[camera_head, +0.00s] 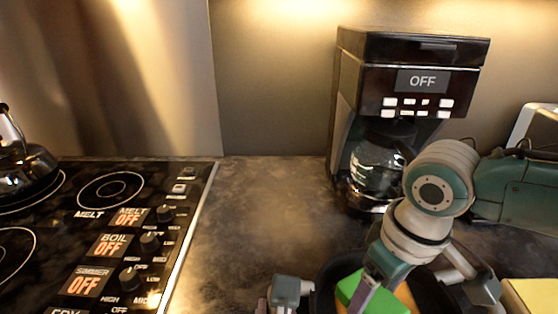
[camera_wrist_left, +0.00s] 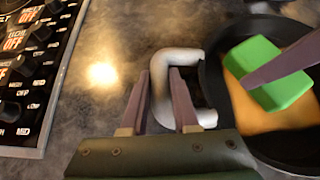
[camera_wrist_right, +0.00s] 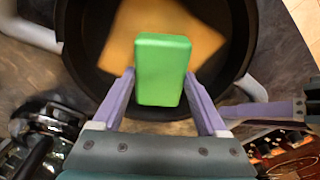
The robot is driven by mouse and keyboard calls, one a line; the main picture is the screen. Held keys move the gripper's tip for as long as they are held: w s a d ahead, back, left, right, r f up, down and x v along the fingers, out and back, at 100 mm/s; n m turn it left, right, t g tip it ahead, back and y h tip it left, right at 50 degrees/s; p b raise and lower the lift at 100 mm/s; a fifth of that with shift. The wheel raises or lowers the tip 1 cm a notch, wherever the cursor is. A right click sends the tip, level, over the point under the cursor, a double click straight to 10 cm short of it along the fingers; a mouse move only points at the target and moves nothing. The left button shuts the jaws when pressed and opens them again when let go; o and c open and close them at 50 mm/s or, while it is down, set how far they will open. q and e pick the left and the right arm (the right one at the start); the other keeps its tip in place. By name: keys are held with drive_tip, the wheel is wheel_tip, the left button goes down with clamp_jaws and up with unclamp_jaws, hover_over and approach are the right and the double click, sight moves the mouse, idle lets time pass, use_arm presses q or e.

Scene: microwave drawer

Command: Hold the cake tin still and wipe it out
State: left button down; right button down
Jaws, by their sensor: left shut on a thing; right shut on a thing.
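The cake tin is a round black pan with pale grey side handles; its dark wall (camera_wrist_left: 213,85) shows in the left wrist view and its inside (camera_wrist_right: 85,70) in the right wrist view. My left gripper (camera_wrist_left: 159,76) is shut on the tin's near handle (camera_wrist_left: 185,57). An orange-tan patch (camera_wrist_right: 120,42) covers part of the tin's floor. My right gripper (camera_wrist_right: 160,76) is shut on a green sponge (camera_wrist_right: 162,58), held inside the tin over the patch's edge. The sponge also shows in the head view (camera_head: 350,287). Whether it touches the floor is unclear.
A black coffee maker (camera_head: 415,50) with a glass pot stands behind the tin. A stove (camera_head: 60,235) with knobs and a kettle (camera_head: 25,165) is at the left. A yellow item (camera_head: 535,293) lies at the lower right. The counter (camera_head: 265,215) between stove and tin is clear.

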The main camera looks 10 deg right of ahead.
drive_tip(key=shift+s+d+f, duration=0.1)
drive_tip(key=shift+s+d, duration=0.15)
drive_tip(key=shift+d, duration=0.75)
drive_tip(key=shift+s+d+f, duration=0.1)
drive_tip(key=shift+s+d, duration=0.15)
drive_tip(key=shift+d, duration=0.7)
drive_tip(key=shift+w+a+r, duration=0.1)
drive_tip(key=shift+w+a, duration=0.1)
drive_tip(key=shift+a, duration=0.5)
drive_tip(key=shift+w+a+r, duration=0.1)
drive_tip(key=shift+w+a, duration=0.05)
drive_tip(key=shift+a, duration=0.55)
drive_tip(key=shift+w+a+f, duration=0.1)
drive_tip(key=shift+w+a, duration=0.05)
drive_tip(key=shift+a, duration=0.8)
drive_tip(key=shift+s+d, duration=0.25)
drive_tip(key=shift+d, duration=0.9)
drive_tip(key=shift+s+d+f, duration=0.1)
drive_tip(key=shift+s+d, duration=0.1)
drive_tip(key=shift+d, duration=0.95)
drive_tip(key=shift+s+r, duration=0.1)
drive_tip(key=shift+r, duration=0.25)
